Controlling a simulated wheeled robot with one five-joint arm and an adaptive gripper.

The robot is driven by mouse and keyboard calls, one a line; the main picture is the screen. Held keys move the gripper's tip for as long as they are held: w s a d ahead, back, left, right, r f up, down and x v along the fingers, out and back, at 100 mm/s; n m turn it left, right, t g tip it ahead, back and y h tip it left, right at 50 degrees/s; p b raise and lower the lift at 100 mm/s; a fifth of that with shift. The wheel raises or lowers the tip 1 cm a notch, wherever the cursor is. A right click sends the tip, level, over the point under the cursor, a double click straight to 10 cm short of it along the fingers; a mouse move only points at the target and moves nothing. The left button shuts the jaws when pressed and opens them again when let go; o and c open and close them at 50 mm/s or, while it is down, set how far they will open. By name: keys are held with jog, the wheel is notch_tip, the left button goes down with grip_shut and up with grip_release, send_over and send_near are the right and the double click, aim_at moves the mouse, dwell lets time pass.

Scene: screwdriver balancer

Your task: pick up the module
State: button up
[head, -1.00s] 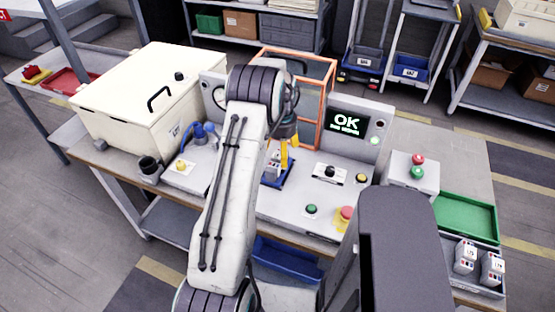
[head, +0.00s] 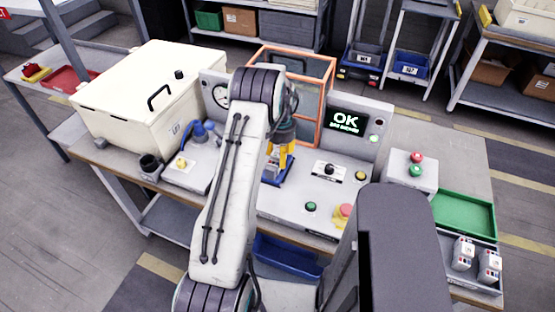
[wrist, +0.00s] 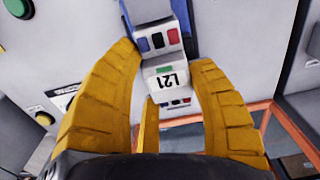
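The module (wrist: 167,80) is a white block with a label that reads like L21, a green mark and blue, red and dark ports. In the wrist view it lies between the yellow fingers of my gripper (wrist: 166,58). The left fingertip is close to its side and the right finger is beside it; I cannot see firm contact on both sides. The fingers are spread. In the head view my gripper (head: 279,162) is down at the blue holder (head: 274,180) on the grey bench station, and it mostly hides the module there.
An orange frame guard (head: 320,110) stands just behind my gripper. A screen (head: 346,121) reading OK is to the right. Several buttons and a black knob (head: 329,169) line the panel. A green tray (head: 465,215) and two other modules (head: 463,254) are at right.

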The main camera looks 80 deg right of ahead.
jog(key=c, duration=0.6)
jog(key=shift+r+b, duration=0.9)
jog(key=shift+r, duration=4.15)
